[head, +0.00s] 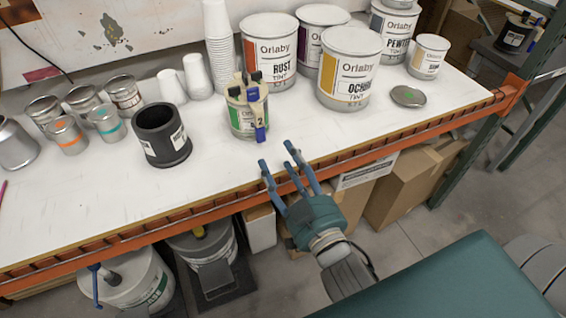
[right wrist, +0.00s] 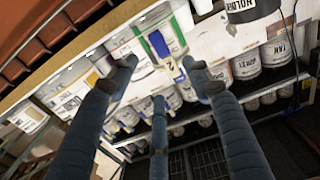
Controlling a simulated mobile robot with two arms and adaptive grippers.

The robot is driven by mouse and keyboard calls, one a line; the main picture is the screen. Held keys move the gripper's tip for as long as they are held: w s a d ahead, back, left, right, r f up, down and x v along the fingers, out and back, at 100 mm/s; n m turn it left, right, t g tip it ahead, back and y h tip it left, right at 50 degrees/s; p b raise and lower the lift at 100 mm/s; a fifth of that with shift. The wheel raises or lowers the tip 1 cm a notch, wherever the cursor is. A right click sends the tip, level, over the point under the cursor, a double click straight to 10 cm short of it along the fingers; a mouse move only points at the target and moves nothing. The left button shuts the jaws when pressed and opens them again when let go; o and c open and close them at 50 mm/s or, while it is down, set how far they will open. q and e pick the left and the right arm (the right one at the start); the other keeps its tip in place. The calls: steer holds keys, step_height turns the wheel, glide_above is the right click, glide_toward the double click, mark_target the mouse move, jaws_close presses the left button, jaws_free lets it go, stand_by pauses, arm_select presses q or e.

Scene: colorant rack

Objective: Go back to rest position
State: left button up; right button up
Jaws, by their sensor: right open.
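My right gripper (head: 280,163) is open and empty just off the front edge of the white shelf. Its blue fingers are spread and point toward a small can with a green band (head: 246,112) that stands on the shelf with dark and blue tools in it. The gripper and the can are apart. In the right wrist view the open fingers (right wrist: 160,80) show with nothing between them, and the can (right wrist: 157,38) shows beyond them, partly hidden by a blue handle. My left gripper is in neither view.
On the shelf (head: 120,200) stand large Orlaby cans (head: 348,68), a black cup (head: 162,134), stacked white cups (head: 219,50) and several small tins (head: 106,122). A loose lid (head: 408,96) lies at the right. Cardboard boxes (head: 402,185) and buckets (head: 128,276) sit below the orange beam.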

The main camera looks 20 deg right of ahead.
steer(key=s+d+f+g+h, duration=0.1)
steer(key=s+d+f+g, duration=0.1)
steer(key=s+f+g, duration=0.45)
steer(key=s+d+f+g, duration=0.2)
steer(key=s+f+g, duration=0.1)
steer(key=f, duration=0.7)
steer(key=s+a+f+n+g, duration=0.1)
steer(key=s+f+n+g, duration=0.1)
steer(key=s+f+g, duration=0.6)
steer(key=s+f+t, duration=0.1)
steer(key=s+f, duration=0.1)
steer(key=f, duration=1)
steer(key=s+f+t, duration=0.1)
steer(key=s+f, duration=0.1)
steer(key=f, duration=0.9)
steer(key=s+d+f+g, duration=0.1)
steer(key=s+d+f, duration=0.2)
steer(key=s+f, duration=1.3)
steer(key=shift+s+y, duration=0.3)
steer(key=shift+s, duration=0.1)
